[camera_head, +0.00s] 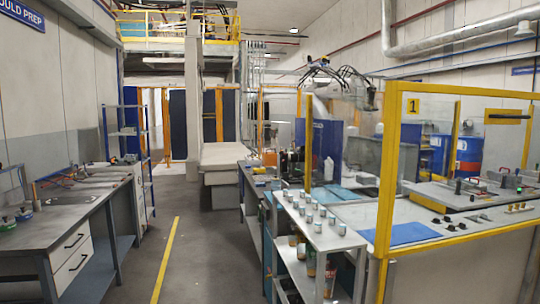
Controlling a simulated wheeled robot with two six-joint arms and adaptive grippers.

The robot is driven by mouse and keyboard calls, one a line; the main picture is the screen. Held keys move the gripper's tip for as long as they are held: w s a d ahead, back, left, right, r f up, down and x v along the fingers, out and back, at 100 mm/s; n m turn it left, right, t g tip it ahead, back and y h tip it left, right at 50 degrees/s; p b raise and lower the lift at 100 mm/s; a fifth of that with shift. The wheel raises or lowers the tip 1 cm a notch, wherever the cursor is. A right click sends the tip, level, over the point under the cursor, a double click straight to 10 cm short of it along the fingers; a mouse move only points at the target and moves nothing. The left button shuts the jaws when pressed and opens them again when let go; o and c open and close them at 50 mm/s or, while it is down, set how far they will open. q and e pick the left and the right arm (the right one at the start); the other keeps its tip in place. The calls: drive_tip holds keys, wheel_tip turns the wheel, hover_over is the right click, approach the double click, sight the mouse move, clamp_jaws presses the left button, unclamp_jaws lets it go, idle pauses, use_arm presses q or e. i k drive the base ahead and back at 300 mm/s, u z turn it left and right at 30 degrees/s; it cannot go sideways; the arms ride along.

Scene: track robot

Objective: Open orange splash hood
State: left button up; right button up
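An orange-yellow framed hood (386,170) with clear panels and a "1" plate stands on the right, around a work table. It is the thing that best fits the orange splash hood. A dark bar like a handle (507,117) shows against a yellow plate near its upper right. I cannot tell whether the hood is open or shut. Its right side runs out of the picture. Neither of my grippers is in view.
A grey shelf cart (325,237) with several small cans stands left of the hood. A workbench with drawers (75,230) lines the left wall. A blue shelf rack (128,140) stands behind it. The aisle floor with a yellow line (166,255) is clear.

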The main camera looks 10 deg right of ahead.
sight(269, 160)
drive_tip(key=u, duration=0.15)
drive_tip(key=i, duration=1)
drive_tip(key=u, duration=0.3)
drive_tip(key=i, duration=2.75)
drive_tip(key=z, duration=0.4)
drive_tip(key=i, duration=1.5)
drive_tip(key=z, duration=1.4)
drive_tip(key=i, duration=1.3)
drive_tip(key=z, duration=0.8)
drive_tip(key=i, duration=0.25)
drive_tip(key=z, duration=0.2)
